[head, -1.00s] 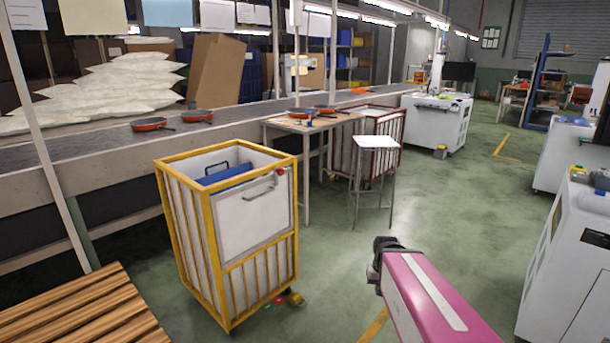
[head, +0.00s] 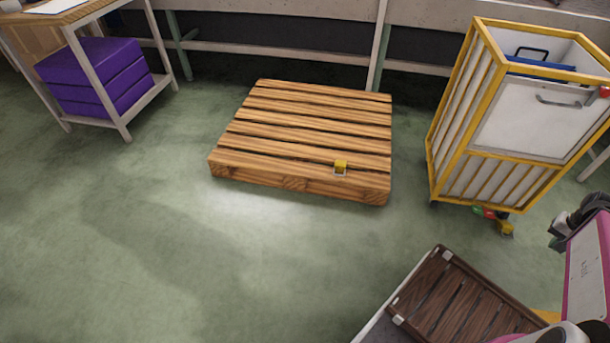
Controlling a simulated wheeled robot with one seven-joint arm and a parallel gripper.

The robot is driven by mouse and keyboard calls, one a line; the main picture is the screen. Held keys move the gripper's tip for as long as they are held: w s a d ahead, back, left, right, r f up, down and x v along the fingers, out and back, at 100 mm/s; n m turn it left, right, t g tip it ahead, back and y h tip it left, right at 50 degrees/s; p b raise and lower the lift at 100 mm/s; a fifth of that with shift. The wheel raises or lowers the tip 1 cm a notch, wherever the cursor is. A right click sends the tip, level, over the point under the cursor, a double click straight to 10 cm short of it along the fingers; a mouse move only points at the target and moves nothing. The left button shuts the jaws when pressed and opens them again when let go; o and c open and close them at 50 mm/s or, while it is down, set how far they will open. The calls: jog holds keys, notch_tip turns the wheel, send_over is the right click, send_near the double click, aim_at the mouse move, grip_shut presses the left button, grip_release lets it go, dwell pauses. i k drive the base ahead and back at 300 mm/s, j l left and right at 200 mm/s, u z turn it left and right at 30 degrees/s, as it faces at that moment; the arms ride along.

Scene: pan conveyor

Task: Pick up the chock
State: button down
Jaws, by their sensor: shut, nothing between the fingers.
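My gripper (head: 572,224) is at the right edge of the head view, dark, shut and empty. It is well to the right of the pallet and apart from both yellow pieces. Its fingertips are small and hard to make out.
The yellow-framed cart (head: 468,152) stands right of the pallet, with a floor gap between. A table (head: 75,20) with purple boxes (head: 95,75) on its lower shelf is at upper left. The conveyor frame (head: 300,52) runs behind. The floor in front of the pallet is clear.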

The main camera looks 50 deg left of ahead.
aim_at(341, 165)
jog(key=u, duration=1.8)
jog(key=i+j+z, duration=0.1)
jog(key=z, duration=0.35)
jog(key=j+z, duration=0.6)
jog(key=z, duration=0.3)
jog(key=j+z, duration=0.15)
jog(key=j, duration=0.3)
jog(key=j+z, duration=0.1)
jog(key=j, duration=0.35)
jog(key=k+j+z, duration=0.15)
jog(key=j, duration=0.3)
jog(key=j+z, duration=0.15)
jog(key=j, duration=0.3)
jog(key=k+j+z, duration=0.1)
jog(key=j, duration=0.3)
jog(key=k+j+z, duration=0.15)
jog(key=j, duration=0.3)
jog(key=k+j, duration=0.1)
jog(key=j, duration=0.3)
jog(key=k+j, duration=0.15)
jog(key=j, duration=0.2)
jog(key=k+j, duration=0.1)
jog(key=j, duration=0.3)
jog(key=k+j, duration=0.15)
jog(key=j, duration=0.2)
